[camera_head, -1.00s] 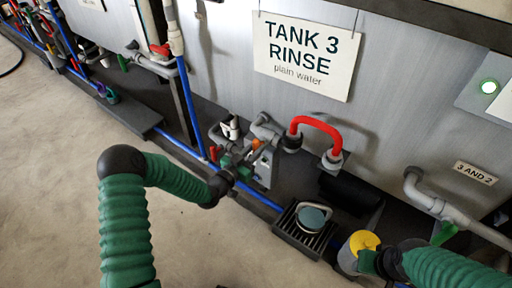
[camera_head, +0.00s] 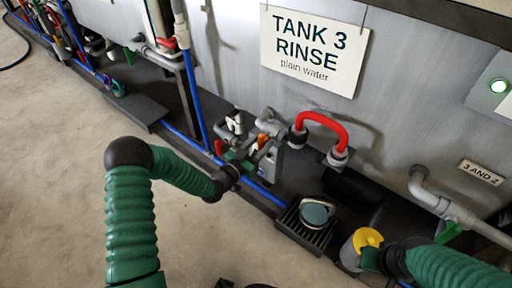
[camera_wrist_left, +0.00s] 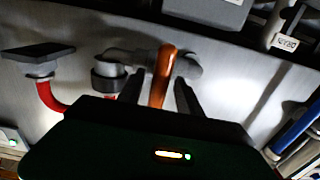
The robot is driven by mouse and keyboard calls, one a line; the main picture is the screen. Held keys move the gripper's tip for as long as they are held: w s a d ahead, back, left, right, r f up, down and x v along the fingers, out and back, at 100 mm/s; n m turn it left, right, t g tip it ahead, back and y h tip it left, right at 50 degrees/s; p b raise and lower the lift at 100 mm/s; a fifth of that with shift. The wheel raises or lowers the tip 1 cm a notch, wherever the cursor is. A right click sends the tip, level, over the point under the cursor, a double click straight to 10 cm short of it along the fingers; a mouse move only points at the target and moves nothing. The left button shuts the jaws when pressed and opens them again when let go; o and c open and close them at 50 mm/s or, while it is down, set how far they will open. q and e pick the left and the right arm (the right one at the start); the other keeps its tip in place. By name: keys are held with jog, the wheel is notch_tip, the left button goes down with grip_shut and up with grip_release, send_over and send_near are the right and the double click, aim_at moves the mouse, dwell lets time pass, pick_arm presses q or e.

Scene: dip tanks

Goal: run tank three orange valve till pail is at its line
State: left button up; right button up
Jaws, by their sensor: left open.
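The orange valve handle (camera_head: 263,141) is on the grey pipework below the TANK 3 RINSE sign (camera_head: 314,48). My left gripper (camera_head: 259,152) is at this valve and open. In the left wrist view, the orange handle (camera_wrist_left: 163,76) stands between its two dark fingers; contact cannot be told.
A red curved pipe (camera_head: 322,118) stands out from the tank just right of the valve. A blue pipe (camera_head: 193,95) runs down on the left. A green-handled valve (camera_head: 447,233) is at the right below the 3 AND 2 label (camera_head: 481,173). The concrete floor (camera_head: 60,170) is clear.

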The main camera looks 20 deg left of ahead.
pick_arm(q)
jog(key=p+v, duration=0.6)
jog(key=v, duration=1)
jog(key=shift+s+a, duration=0.15)
jog(key=shift+s, duration=0.2)
